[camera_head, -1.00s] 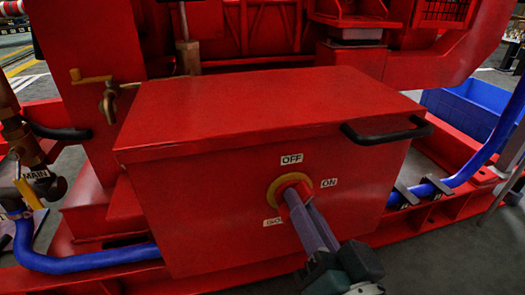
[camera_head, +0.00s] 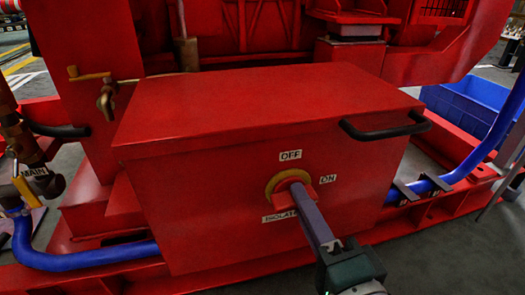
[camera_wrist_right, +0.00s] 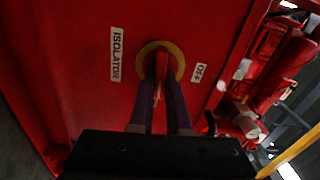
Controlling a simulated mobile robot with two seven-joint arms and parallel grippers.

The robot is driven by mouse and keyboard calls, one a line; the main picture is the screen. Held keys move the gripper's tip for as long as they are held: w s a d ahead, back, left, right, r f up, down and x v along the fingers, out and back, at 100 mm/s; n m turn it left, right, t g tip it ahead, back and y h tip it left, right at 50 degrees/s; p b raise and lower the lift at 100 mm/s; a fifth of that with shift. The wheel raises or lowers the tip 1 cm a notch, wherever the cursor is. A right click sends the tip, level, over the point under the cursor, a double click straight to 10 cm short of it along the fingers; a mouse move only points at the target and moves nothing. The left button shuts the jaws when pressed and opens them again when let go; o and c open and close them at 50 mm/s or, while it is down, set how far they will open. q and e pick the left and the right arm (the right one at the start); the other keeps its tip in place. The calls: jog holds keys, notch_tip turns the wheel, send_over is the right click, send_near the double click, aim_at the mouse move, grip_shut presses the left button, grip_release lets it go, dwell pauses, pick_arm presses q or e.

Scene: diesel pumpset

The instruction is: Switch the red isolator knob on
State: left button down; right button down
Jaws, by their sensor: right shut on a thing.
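The red isolator knob (camera_head: 281,201) sits in a yellow ring (camera_head: 271,184) on the front of a red box (camera_head: 200,200). The OFF label (camera_head: 290,155) is above it, the ON label (camera_head: 327,179) to its right and the ISOLATOR label (camera_head: 278,216) below. My right gripper (camera_head: 298,194) is shut on the knob and partly covers it. In the right wrist view the knob (camera_wrist_right: 161,66) stands between the two purple fingers, its grip lying crosswise to the line from ISOLATOR to OFF. ON is not seen there. My left gripper is not in view.
A black handle (camera_head: 385,131) sticks out at the box's right. A blue hose (camera_head: 90,257) runs low at the left and another (camera_head: 480,155) rises at the right. A brass tap (camera_head: 107,98) is behind the box's left side. Grey floor lies in front.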

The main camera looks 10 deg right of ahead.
jog(key=shift+f+m, duration=0.1)
jog(key=shift+m, duration=0.4)
jog(key=c, duration=0.9)
grip_release()
jog(key=s+p, duration=0.3)
jog(key=s, duration=0.7)
jog(key=shift+d, duration=0.15)
